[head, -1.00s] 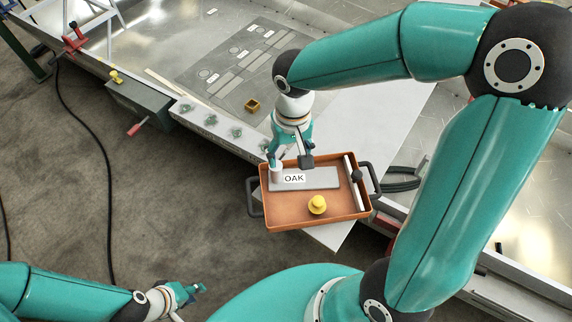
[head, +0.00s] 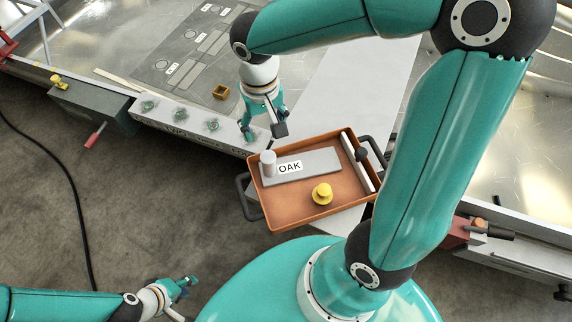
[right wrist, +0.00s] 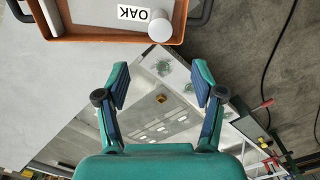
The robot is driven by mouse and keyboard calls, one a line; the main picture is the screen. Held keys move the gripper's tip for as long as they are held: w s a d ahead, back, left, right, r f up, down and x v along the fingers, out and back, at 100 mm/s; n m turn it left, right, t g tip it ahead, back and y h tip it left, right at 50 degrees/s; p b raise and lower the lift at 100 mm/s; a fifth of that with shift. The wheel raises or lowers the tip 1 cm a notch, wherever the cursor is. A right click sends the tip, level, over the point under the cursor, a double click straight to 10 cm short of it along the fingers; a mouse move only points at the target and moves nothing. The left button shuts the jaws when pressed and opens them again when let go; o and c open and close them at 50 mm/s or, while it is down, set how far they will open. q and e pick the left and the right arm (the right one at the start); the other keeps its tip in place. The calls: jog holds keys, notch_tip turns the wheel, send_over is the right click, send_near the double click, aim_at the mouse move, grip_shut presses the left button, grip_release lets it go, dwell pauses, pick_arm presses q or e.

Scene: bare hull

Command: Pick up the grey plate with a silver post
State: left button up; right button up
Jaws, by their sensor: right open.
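The grey plate (head: 322,160) lies flat in an orange tray (head: 287,202). Its label reads OAK, and a short silver post (head: 268,158) stands upright at its left end. The right wrist view shows the plate (right wrist: 92,12) and post (right wrist: 160,28) at the top, beyond the fingertips. My right gripper (head: 263,132) is open and empty, just outside the tray's far left corner, apart from the post. Its two spread fingers (right wrist: 162,82) have nothing between them. My left gripper (head: 184,286) is low at the left, far from the tray; its finger opening is unclear.
A yellow knob (head: 322,193) and a white bar (head: 357,163) are also in the tray, which has dark side handles. A small brown open box (head: 221,92) sits on the hull panel. A grey box with a red handle (head: 95,120) stands at left.

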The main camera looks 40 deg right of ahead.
aim_at(269, 163)
notch_tip(269, 163, down, 17)
jog(key=shift+f+b, duration=0.1)
jog(key=shift+b, duration=0.5)
grip_shut()
dwell(0.4)
